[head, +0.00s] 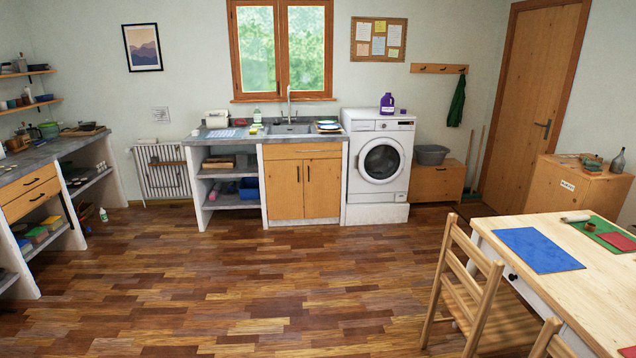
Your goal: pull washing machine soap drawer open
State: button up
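The white front-loading washing machine (400,192) stands on a low white plinth against the back wall, right of the sink counter. Its round door (382,161) looks shut. The soap drawer (362,126) is at the upper left of its front panel and looks flush with the panel, though it is small at this distance. A purple detergent bottle (387,104) stands on top of the machine. My gripper is not in view.
Open wooden floor (240,285) lies between me and the machine. A wooden chair (465,290) and table (560,275) stand at the right. A low wooden cabinet (437,183) with a grey tub (431,154) is right of the machine. A masonry counter (35,173) runs along the left.

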aim_at(356, 125)
jog(key=i, duration=3.55)
jog(key=i+u, duration=0.1)
jog(key=i, duration=1.7)
jog(key=i+l, duration=0.15)
jog(key=i, duration=1.65)
